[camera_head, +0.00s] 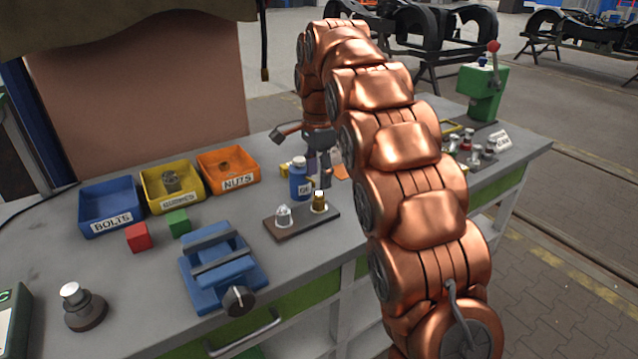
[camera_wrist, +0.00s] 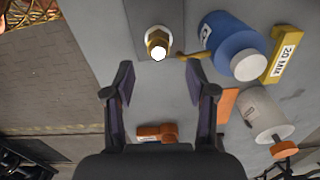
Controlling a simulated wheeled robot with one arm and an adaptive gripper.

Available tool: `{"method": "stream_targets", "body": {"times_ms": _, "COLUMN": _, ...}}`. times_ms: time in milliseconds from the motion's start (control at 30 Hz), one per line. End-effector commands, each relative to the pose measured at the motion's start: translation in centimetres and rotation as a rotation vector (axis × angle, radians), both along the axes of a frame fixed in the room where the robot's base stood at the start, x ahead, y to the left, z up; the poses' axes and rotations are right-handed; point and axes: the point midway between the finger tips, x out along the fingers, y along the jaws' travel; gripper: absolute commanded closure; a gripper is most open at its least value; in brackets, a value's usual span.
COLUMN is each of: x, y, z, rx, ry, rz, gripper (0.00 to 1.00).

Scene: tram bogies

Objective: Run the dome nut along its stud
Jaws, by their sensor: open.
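A dark board (camera_head: 302,224) on the bench carries two upright fittings. One is silver-white and rounded (camera_head: 283,216); the other is a brass-coloured nut on its stud (camera_head: 319,203). I cannot tell which is the dome nut. In the wrist view the brass nut (camera_wrist: 158,43) shows hexagonal sides and a bright white round top. My gripper (camera_head: 322,180) hangs just above the brass nut, partly hidden by my arm. In the wrist view my gripper (camera_wrist: 160,83) is open with nothing between its fingers; the nut appears ahead of the fingertips, roughly centred between them.
A blue bottle (camera_head: 300,183) stands close behind the board; it also shows in the wrist view (camera_wrist: 230,40), beside a yellow "20 MM" block (camera_wrist: 287,53). A blue vise (camera_head: 215,270) sits left. Blue (camera_head: 108,205), yellow (camera_head: 170,187) and orange (camera_head: 228,170) bins stand further back.

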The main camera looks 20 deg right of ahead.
Motion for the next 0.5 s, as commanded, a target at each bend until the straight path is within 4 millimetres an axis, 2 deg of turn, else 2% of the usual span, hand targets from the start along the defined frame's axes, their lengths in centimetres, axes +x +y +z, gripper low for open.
{"method": "stream_targets", "body": {"times_ms": 200, "x": -0.11, "y": 0.0, "z": 0.92, "rx": 0.0, "ry": 0.004, "rz": 0.0, "gripper": 0.44}}
{"method": "stream_targets", "body": {"times_ms": 500, "x": -0.1, "y": -0.01, "z": 1.11, "rx": -0.001, "ry": 0.003, "rz": -0.001, "gripper": 0.44}}
